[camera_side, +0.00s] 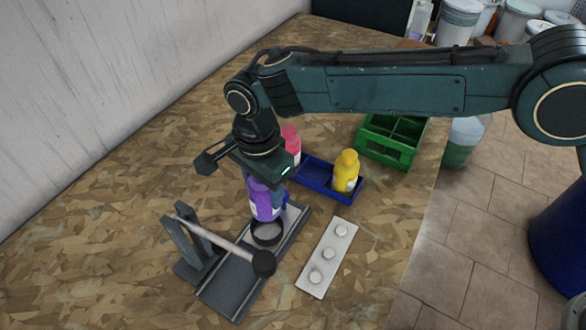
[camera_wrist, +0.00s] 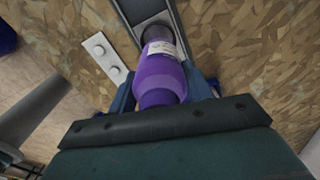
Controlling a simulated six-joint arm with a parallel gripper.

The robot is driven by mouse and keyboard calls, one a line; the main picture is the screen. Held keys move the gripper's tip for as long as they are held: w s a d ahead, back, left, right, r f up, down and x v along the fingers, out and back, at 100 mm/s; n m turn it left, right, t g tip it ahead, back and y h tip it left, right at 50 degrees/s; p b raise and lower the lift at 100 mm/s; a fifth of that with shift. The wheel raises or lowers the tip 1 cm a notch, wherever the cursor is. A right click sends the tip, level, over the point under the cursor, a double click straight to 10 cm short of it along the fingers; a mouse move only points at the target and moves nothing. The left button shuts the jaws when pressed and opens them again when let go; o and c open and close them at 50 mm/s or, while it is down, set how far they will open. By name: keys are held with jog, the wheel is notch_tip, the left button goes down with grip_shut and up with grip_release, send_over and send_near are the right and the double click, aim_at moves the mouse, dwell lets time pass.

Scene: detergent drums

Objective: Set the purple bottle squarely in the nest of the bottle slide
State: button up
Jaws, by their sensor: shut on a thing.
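The purple bottle (camera_side: 263,201) has a pale label and is held upright, or close to it, in my gripper (camera_side: 265,188). In the wrist view the bottle (camera_wrist: 158,76) sits between the two blue fingers of my gripper (camera_wrist: 163,90). The bottle slide (camera_side: 232,284) is a grey rail on the table with a dark round nest (camera_side: 266,232) on it. The bottle's lower end is right at or just above the nest's rim; I cannot tell whether it touches. In the wrist view the nest (camera_wrist: 156,32) shows partly behind the bottle's far end.
A grey stand (camera_side: 192,240) carries a rod with a dark knob (camera_side: 263,263) beside the nest. A white plate (camera_side: 328,257) with round buttons lies to the right. A green crate (camera_side: 391,141) stands behind.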

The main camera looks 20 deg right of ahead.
jog(key=shift+s+a+f, duration=0.15)
jog(key=shift+s+a, duration=0.05)
jog(key=shift+s, duration=0.05)
jog(key=shift+f, duration=0.15)
jog(key=shift+f, duration=1.55)
jog(key=shift+f, duration=1.8)
dwell(1.5)
jog(key=o, duration=1.6)
jog(key=shift+r, duration=0.1)
